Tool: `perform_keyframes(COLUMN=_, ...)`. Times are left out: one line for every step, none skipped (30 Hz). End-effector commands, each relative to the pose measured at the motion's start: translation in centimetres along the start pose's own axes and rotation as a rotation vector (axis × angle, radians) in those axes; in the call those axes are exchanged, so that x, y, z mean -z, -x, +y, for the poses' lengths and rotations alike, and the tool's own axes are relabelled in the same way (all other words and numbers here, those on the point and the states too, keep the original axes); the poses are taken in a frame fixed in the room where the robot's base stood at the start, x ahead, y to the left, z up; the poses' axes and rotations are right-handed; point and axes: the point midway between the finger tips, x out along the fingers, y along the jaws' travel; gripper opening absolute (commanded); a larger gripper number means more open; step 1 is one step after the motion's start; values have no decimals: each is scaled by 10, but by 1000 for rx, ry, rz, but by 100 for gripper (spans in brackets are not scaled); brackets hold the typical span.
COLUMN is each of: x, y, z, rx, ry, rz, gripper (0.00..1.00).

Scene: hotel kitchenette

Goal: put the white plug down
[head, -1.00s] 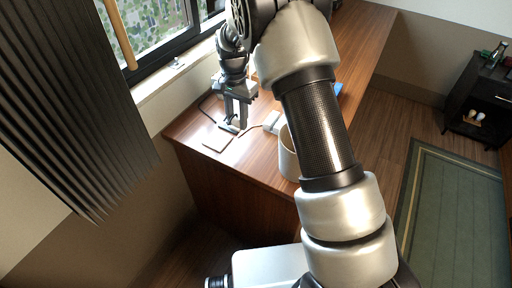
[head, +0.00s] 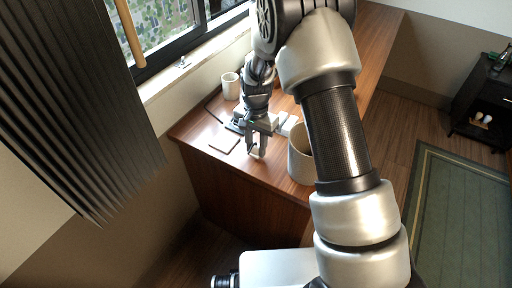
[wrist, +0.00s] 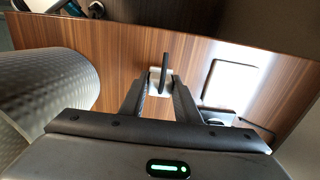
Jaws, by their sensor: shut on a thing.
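My gripper (head: 256,150) is low over the near end of the wooden desk. In the wrist view my gripper (wrist: 162,88) has its two fingers close together on the white plug (wrist: 155,77), which shows at the fingertips. A narrow dark piece stands up in front of the plug. In the head view the plug is a small pale spot, mostly hidden by the fingers. I cannot tell whether it touches the desk top.
A large pale cylinder (head: 301,162) stands close to the right of my gripper. A white cup (head: 230,86) stands near the window. Bare wood (wrist: 120,58) surrounds the plug, and the desk's edge is close.

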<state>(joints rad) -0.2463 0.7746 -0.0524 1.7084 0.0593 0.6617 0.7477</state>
Motion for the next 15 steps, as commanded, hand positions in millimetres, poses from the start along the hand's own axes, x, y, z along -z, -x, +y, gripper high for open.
perform_keyframes(x=0, y=-2, z=0, rx=1, ry=0, rz=1, gripper=0)
perform_keyframes(x=1, y=-2, z=-1, rx=2, ry=0, rz=2, gripper=0)
perform_keyframes(x=1, y=-1, z=-1, rx=2, ry=0, rz=2, gripper=0)
perform_keyframes(x=1, y=-1, z=-1, rx=2, ry=0, rz=2, gripper=0)
perform_keyframes(x=0, y=-1, z=-1, rx=2, ry=0, rz=2, gripper=0)
perform_keyframes(x=0, y=-1, z=-1, rx=2, ry=0, rz=2, gripper=0)
perform_keyframes(x=0, y=-1, z=-1, rx=2, ry=0, rz=1, gripper=0)
perform_keyframes(x=0, y=-2, z=-1, rx=2, ry=0, rz=1, gripper=0)
perform_keyframes(x=0, y=-4, z=-1, rx=1, ry=0, rz=1, gripper=0)
perform_keyframes(x=0, y=-5, z=-1, rx=1, ry=0, rz=1, gripper=0)
perform_keyframes(x=0, y=-6, z=-1, rx=1, ry=0, rz=1, gripper=0)
perform_keyframes(x=0, y=-7, z=-1, rx=1, ry=0, rz=1, gripper=0)
perform_keyframes(x=0, y=-8, z=-1, rx=1, ry=0, rz=1, gripper=0)
perform_keyframes(x=0, y=-9, z=-1, rx=1, ry=0, rz=1, gripper=0)
perform_keyframes(x=0, y=-10, z=-1, rx=1, ry=0, rz=1, gripper=0)
